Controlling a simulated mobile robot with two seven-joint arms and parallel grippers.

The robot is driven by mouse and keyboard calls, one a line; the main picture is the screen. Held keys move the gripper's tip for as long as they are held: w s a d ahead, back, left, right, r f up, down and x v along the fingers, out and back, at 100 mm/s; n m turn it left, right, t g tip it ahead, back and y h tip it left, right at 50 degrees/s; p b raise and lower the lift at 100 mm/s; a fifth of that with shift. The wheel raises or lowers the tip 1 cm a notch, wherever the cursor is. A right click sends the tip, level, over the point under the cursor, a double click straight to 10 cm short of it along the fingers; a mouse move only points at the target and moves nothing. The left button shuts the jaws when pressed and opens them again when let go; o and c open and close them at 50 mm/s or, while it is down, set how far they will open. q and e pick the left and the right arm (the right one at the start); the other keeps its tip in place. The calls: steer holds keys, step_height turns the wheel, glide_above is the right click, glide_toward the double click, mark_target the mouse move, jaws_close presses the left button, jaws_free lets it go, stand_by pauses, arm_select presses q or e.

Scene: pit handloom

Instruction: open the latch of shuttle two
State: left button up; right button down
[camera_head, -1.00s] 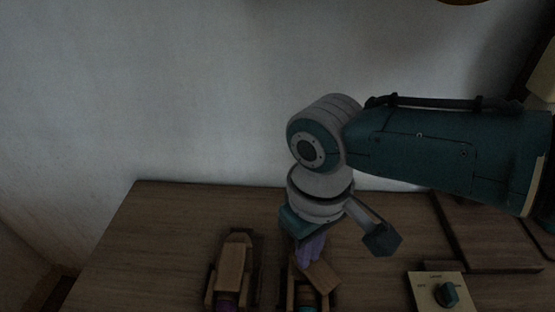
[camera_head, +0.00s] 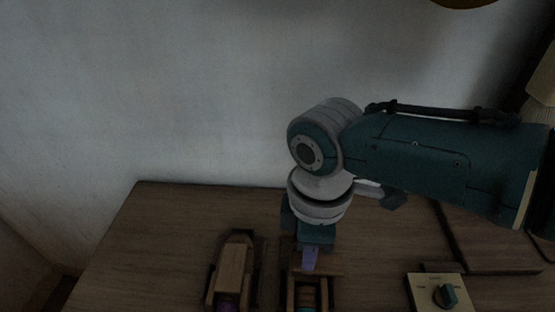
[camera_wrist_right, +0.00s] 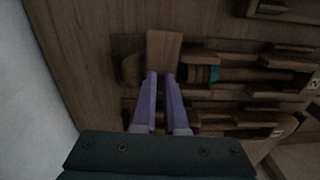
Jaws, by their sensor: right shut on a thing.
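Shuttle two (camera_head: 290,294) is a dark wooden shuttle at the front of the table. In the right wrist view, shuttle two (camera_wrist_right: 248,93) bears a "2" tag and holds a bobbin with teal thread (camera_wrist_right: 205,75). Its latch (camera_head: 331,264) is a flat wooden block turned crosswise to the shuttle. The latch (camera_wrist_right: 163,50) also shows in the right wrist view, ahead of the purple fingers. My right gripper (camera_head: 309,260) points down and is shut on the latch; its fingers (camera_wrist_right: 160,77) hide part of it. My left gripper is not in view.
Another shuttle (camera_head: 232,270) with a wooden block along its top lies to the left. A cream box with a dark knob (camera_head: 447,295) and a flat wooden board (camera_head: 495,240) are to the right. A pale wall stands behind the table (camera_head: 150,235).

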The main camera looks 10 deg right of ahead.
steer(key=shift+n, duration=0.5)
steer(key=c, duration=1)
jaws_free()
steer(key=shift+o, duration=0.2)
